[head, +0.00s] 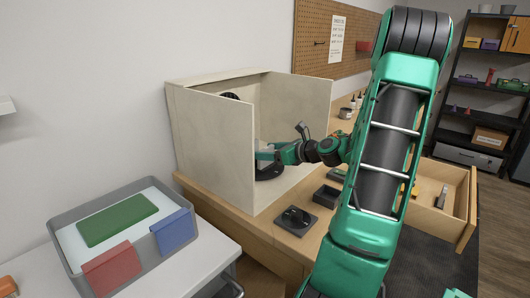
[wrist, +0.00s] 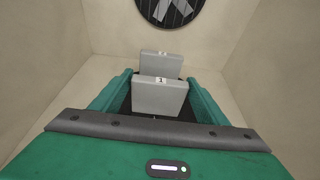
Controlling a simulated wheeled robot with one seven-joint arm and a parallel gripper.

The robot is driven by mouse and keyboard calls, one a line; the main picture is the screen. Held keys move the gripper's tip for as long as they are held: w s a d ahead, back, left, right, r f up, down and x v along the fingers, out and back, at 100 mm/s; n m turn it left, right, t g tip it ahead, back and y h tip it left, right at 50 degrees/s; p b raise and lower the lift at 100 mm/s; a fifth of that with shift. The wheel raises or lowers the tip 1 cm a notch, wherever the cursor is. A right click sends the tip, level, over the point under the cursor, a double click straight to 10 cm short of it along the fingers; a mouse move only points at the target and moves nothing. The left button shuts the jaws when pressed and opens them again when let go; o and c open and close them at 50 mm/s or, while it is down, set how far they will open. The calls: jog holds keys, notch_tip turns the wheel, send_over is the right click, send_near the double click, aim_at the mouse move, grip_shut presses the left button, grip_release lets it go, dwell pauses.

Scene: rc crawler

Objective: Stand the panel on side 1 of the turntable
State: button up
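My gripper (head: 266,154) reaches into a beige open-fronted booth (head: 212,130). A black turntable (head: 268,173) shows partly below it. In the wrist view, the green fingers of my gripper (wrist: 160,76) stand wide apart. Between them is a grey block (wrist: 160,98) with a small label that looks like "1". A second grey block (wrist: 161,64) with a label stands just behind it. I cannot tell whether the fingers touch the front block. A green flat panel (head: 117,220) lies in a grey tray (head: 60,262) at the left, with a red piece (head: 112,268) and a blue piece (head: 174,230) at its front rim.
The booth walls stand close around my gripper. A black disc with a grey cross (wrist: 171,10) is on the booth's back wall. A dark square holder (head: 296,219) and a small dark box (head: 327,196) sit on the bench outside. An open drawer (head: 437,205) is at the right.

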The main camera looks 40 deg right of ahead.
jog(key=shift+o, duration=0.9)
jog(key=shift+r, duration=0.15)
jog(key=v, duration=1.2)
jog(key=shift+s, duration=0.1)
